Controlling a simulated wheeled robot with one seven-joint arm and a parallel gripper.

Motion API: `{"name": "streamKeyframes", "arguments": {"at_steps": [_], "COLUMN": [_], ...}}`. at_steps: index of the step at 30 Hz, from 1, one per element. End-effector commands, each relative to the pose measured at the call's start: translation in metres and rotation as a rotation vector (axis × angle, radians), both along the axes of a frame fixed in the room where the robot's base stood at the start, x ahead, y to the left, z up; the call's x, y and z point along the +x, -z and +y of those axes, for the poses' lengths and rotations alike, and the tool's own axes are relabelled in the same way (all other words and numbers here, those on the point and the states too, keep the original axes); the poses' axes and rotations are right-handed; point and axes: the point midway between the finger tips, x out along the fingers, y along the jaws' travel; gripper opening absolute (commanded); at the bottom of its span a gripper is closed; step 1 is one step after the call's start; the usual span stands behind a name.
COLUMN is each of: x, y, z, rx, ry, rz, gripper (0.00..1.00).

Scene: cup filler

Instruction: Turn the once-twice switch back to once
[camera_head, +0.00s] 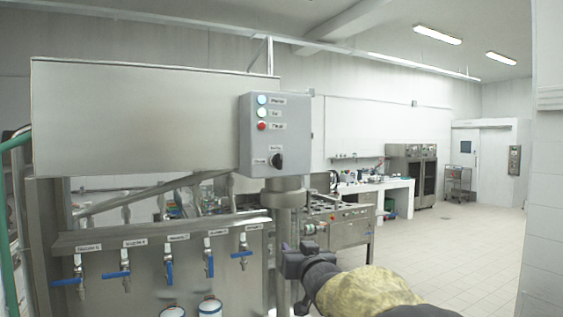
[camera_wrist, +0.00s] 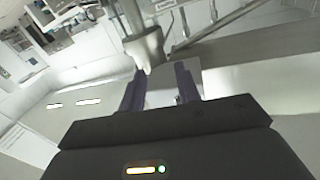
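The once-twice switch is a black rotary knob (camera_head: 277,160) low on the front of the grey control box (camera_head: 246,130). White labels sit above it and to its left; they are too small to read surely, and the knob's pointing direction is unclear. My gripper (camera_head: 299,262) is below the box and slightly right of the knob, apart from it, in front of the steel post. The wrist view shows my gripper (camera_wrist: 160,80) with its two dark purple fingers spread and nothing held between them. The knob cannot be made out in the wrist view.
Above the knob are two light buttons and a red button (camera_head: 262,126). A steel post (camera_head: 283,222) stands under the box. Several blue-handled taps (camera_head: 169,268) line the steel panel at left, with white cups (camera_head: 210,307) below. Open floor (camera_head: 465,245) lies to the right.

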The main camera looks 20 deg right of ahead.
Motion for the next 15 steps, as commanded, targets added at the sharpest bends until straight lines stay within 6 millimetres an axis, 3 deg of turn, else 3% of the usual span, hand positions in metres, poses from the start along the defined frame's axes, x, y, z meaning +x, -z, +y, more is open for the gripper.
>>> {"name": "streamKeyframes", "arguments": {"at_steps": [1,3,6,9,15], "x": [-0.002,-0.007,-0.017,-0.023,-0.024], "y": [-0.037,-0.078,-0.117,-0.135,-0.138], "z": [-0.016,-0.026,-0.031,-0.032,-0.031], "rx": [-0.026,-0.06,-0.096,-0.116,-0.119], "ry": [-0.016,-0.061,-0.123,-0.16,-0.172], "rz": [-0.106,-0.222,-0.329,-0.377,-0.385], "gripper": [0.33,0.33,0.33,0.33,0.33]}}
